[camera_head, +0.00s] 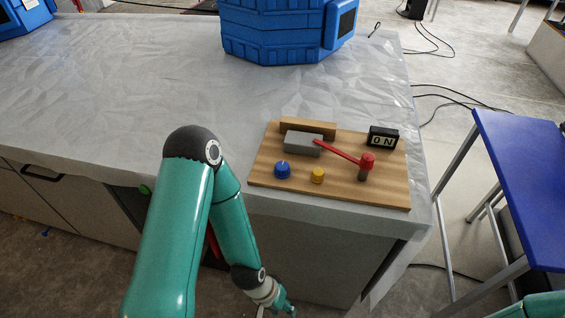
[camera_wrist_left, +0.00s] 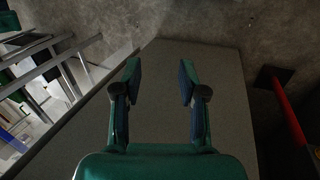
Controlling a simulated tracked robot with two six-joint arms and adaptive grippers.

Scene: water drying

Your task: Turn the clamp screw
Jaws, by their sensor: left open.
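A wooden board (camera_head: 330,190) lies on the grey-covered worktop near its right front corner. On it are a blue knob (camera_head: 283,170), a yellow button (camera_head: 317,175), a grey block (camera_head: 303,144) and a red lever (camera_head: 340,153) with a red-capped post (camera_head: 367,162). I cannot tell which part is the clamp screw. My left gripper (camera_head: 284,307) is low at the bottom edge, below the board and in front of the cabinet. In the left wrist view its two fingers (camera_wrist_left: 160,70) are apart with nothing between them, facing a grey panel. My right gripper is out of view.
A black display (camera_head: 383,137) reading ON stands at the board's back right. A large blue case (camera_head: 287,30) stands at the back of the worktop (camera_head: 90,95). A blue table (camera_head: 530,190) is to the right. A red bar (camera_wrist_left: 290,110) shows beside the panel.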

